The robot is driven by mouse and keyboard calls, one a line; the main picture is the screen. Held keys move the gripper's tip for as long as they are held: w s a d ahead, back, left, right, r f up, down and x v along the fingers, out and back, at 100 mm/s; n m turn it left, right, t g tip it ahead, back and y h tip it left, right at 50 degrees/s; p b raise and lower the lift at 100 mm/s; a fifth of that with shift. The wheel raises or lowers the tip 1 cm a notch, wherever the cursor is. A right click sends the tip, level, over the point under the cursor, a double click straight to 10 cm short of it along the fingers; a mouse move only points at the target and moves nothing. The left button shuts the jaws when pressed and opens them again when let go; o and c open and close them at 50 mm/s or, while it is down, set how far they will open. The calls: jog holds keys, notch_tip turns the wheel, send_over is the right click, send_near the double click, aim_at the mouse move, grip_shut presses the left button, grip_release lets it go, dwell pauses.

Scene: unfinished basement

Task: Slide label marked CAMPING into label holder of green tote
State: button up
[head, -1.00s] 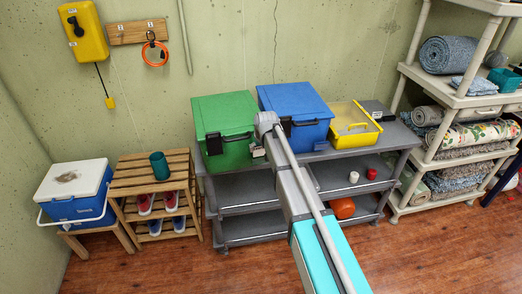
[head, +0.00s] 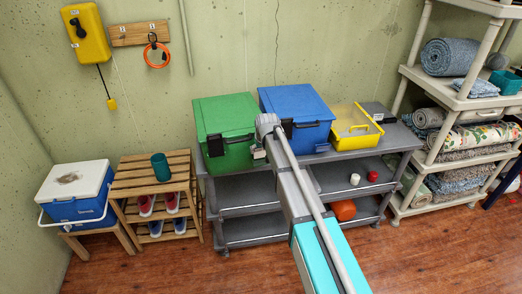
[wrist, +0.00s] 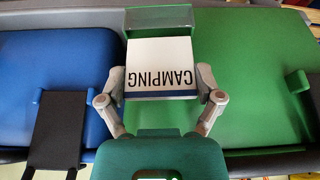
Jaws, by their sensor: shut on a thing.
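The green tote (head: 228,112) stands lidded on the grey shelf unit, left of the blue tote (head: 290,100). In the wrist view the green tote (wrist: 245,75) is on the right and the blue tote (wrist: 60,60) on the left. My gripper (wrist: 160,88) is shut on the white label marked CAMPING (wrist: 160,58), which has a blue strip and reads upside down there. A green-tinted, clear-looking label holder (wrist: 170,20) lies just beyond the label's far edge. I cannot tell whether the label's edge is inside it. In the head view my arm mostly hides the gripper.
A yellow bin (head: 355,128) stands right of the blue tote. The black latch (wrist: 58,135) of the blue tote is left of my gripper. A slatted rack (head: 140,185) with a green cup (head: 160,166) and a cooler (head: 75,195) are at left. The floor in front is clear.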

aim_at(261, 155)
jog(key=shift+f+b, duration=1.65)
jog(key=shift+f, duration=0.05)
jog(key=o, duration=0.7)
jog(key=shift+r, duration=0.25)
notch_tip(261, 155, up, 3)
jog(key=p, duration=0.4)
jog(key=shift+r, duration=0.2)
jog(key=s+d, duration=0.1)
jog(key=s, duration=0.3)
jog(key=s+d+r+p, duration=0.1)
jog(key=s+d, duration=0.1)
jog(key=s, duration=0.2)
jog(key=s+d, duration=0.2)
jog(key=s, duration=0.3)
jog(key=shift+d+r+p, duration=0.1)
jog(key=shift+r+p, duration=0.2)
jog(key=shift+r, duration=0.05)
